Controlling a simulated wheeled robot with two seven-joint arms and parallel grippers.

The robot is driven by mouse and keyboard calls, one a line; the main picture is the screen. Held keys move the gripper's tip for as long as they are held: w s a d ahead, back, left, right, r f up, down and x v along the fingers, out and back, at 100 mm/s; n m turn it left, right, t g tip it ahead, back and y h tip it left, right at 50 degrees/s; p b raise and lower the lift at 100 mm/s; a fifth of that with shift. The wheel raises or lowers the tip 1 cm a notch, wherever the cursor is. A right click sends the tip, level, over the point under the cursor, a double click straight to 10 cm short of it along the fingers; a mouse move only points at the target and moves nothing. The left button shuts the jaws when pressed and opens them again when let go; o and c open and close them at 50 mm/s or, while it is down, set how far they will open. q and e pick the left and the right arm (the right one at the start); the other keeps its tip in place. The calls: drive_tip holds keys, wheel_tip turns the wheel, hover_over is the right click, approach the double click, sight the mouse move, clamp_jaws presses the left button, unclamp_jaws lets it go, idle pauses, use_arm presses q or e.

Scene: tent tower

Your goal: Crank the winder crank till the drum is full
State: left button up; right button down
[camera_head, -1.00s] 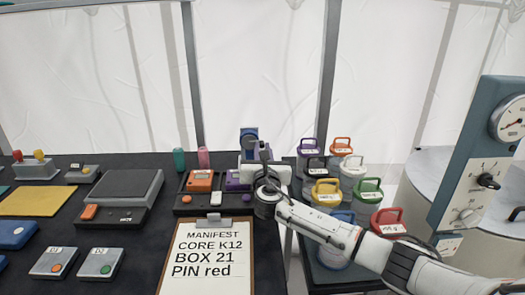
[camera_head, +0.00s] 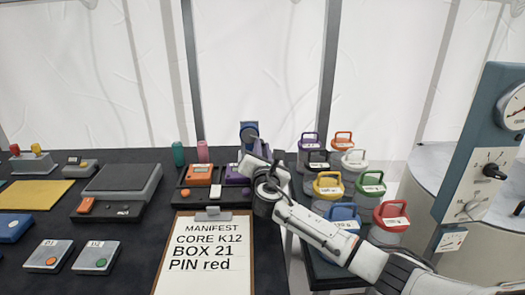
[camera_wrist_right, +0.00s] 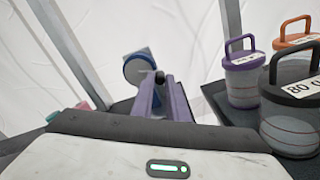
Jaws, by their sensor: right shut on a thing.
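The winder shows a blue round drum (camera_head: 249,130) at the back middle of the table. The drum also shows in the right wrist view (camera_wrist_right: 138,70). My right gripper (camera_head: 256,164) is tilted just in front of the winder. In the wrist view its two fingers reach toward the drum, with the dark knob of the winder crank (camera_wrist_right: 160,77) between their tips; it is shut on this crank. The rest of the crank is hidden behind my gripper. How full the drum is cannot be made out. My left gripper is not in view.
A clipboard manifest (camera_head: 207,255) lies in front of the winder. An orange device (camera_head: 200,174) sits in a dark tray to the left. Several lidded canisters, including a yellow one (camera_head: 328,185), stand close to the right. A gauge panel (camera_head: 480,160) stands far right.

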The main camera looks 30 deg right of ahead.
drive_tip(key=shift+w+a+f+m+b, duration=0.1)
drive_tip(key=shift+f+m+b, duration=0.15)
drive_tip(key=shift+m, duration=0.25)
drive_tip(key=shift+a+f+m+b, duration=0.1)
drive_tip(key=shift+m+b, duration=0.15)
drive_tip(key=shift+m, duration=0.25)
drive_tip(key=c, duration=1.7)
unclamp_jaws()
drive_tip(key=shift+c, duration=0.2)
drive_tip(key=v, duration=1)
drive_tip(key=shift+f, duration=0.1)
drive_tip(key=shift+a, duration=0.1)
